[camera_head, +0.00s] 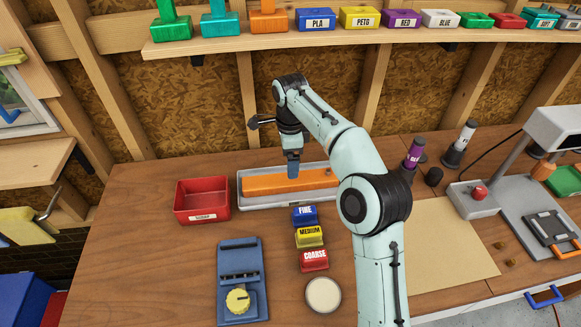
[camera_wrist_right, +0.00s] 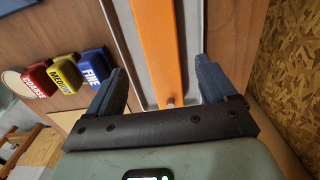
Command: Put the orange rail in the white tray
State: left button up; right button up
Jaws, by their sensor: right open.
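The orange rail (camera_head: 264,185) lies lengthwise inside the white tray (camera_head: 268,204) at the back of the bench. It also shows as a long orange bar in the right wrist view (camera_wrist_right: 159,48), with the tray's pale wall (camera_wrist_right: 126,42) beside it. My right gripper (camera_head: 293,167) is over the right half of the rail, pointing down. In the right wrist view, my right gripper (camera_wrist_right: 162,78) is open, with one blue-grey finger on either side of the rail and gaps between. My left gripper is not in view.
A red scrap bin (camera_head: 203,216) stands just left of the tray. Blue, yellow (camera_head: 309,237) and red sanding blocks sit in front of the tray. A blue device (camera_head: 241,280) and a round pale disc (camera_head: 323,294) are nearer. Bottles and a machine stand at right.

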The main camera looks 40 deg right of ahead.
notch_tip(320, 180, up, 5)
jog(key=shift+f+p, duration=0.1)
jog(key=shift+p, duration=0.5)
